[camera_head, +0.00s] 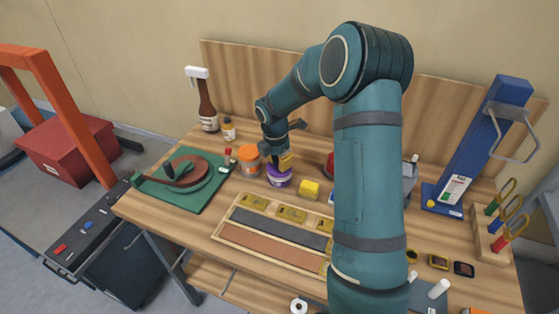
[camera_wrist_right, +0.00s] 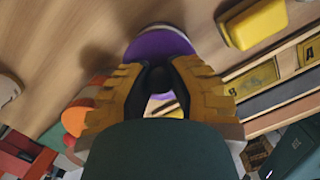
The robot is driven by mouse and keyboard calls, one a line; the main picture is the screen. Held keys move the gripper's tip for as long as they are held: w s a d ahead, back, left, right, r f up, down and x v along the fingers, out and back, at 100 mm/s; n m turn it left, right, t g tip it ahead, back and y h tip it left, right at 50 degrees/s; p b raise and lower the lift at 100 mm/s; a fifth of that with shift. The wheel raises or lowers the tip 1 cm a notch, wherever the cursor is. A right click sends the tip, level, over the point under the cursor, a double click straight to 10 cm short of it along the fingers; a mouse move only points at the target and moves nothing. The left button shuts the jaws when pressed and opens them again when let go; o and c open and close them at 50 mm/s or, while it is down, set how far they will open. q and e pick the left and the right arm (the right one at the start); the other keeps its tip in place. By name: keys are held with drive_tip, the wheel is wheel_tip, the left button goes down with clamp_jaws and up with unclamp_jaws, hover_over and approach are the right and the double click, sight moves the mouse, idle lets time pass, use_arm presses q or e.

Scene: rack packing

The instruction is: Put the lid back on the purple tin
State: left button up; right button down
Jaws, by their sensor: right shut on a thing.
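The purple tin (camera_head: 279,180) stands upright on the wooden bench, with a pale label on its front. My right gripper (camera_head: 285,163) points down directly over it, and its yellow fingers are shut. In the right wrist view the fingers (camera_wrist_right: 158,88) close on a small dark knob, with a round purple top (camera_wrist_right: 158,43) beyond it. This looks like the lid held by its knob. The fingers hide part of the rim, so I cannot tell whether the lid touches the tin or sits level. My left gripper is not in view.
An orange tin (camera_head: 248,160) stands close left of the purple tin, and a yellow block (camera_head: 309,189) lies close right. A wooden tray (camera_head: 225,236) lies in front. A green mat (camera_head: 196,203) is at the left. My right arm hides part of the bench.

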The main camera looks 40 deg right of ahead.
drive_tip(key=shift+c, duration=1.4)
unclamp_jaws()
drive_tip(key=shift+r+p, duration=2.9)
drive_tip(key=shift+r, duration=0.65)
clamp_jaws()
